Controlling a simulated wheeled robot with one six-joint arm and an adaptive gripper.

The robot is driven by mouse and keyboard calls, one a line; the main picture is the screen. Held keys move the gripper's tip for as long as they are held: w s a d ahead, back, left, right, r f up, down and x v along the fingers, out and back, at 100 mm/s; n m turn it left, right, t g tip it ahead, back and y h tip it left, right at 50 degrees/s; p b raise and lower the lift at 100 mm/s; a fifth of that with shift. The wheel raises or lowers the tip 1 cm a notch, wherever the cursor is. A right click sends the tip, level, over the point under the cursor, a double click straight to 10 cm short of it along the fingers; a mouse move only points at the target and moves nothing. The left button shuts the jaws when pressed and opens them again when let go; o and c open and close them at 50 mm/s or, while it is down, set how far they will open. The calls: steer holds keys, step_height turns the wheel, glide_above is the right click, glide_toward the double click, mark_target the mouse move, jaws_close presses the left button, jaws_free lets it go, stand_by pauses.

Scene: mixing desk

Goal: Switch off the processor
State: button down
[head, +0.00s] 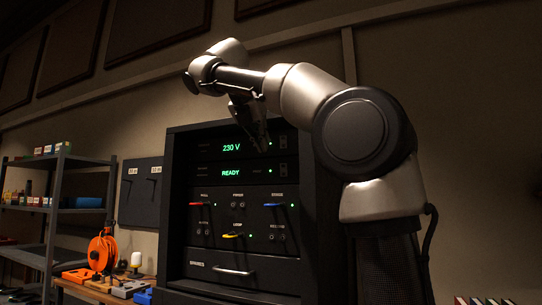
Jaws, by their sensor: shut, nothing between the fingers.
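A black equipment rack (178,200) stands in the middle of the head view. Its top unit shows a green "230 V" display (231,148). The unit below shows a green "READY" display (230,173). A lower panel has a red handle (196,204), a blue handle (279,205) and a yellow handle (233,235), each with a green light beside it. The small labels are mostly too small to read, so I cannot tell which part is the processor. My gripper (262,146) is shut and empty, pointing down in front of the upper units' right part.
A drawer with a silver handle (233,271) is below the panel. A metal shelf (56,215) with small boxes stands left. An orange cable reel (102,251) sits on a wooden bench (85,289). My arm covers the rack's right side.

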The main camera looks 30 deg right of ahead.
mark_target(282, 172)
steer(key=shift+w+d+r+x, duration=0.25)
steer(key=shift+r+x, duration=0.1)
steer(key=shift+x, duration=1.7)
steer(key=shift+w+d+r+x, duration=0.15)
steer(key=shift+r+x, duration=0.25)
steer(key=shift+x, duration=1.65)
steer(key=shift+w+d+r+x, duration=0.15)
steer(key=shift+d+r+x, duration=0.2)
steer(key=shift+x, duration=1.65)
steer(key=shift+w+d+r, duration=0.2)
steer(key=shift+w, duration=0.05)
steer(key=shift+r, duration=0.15)
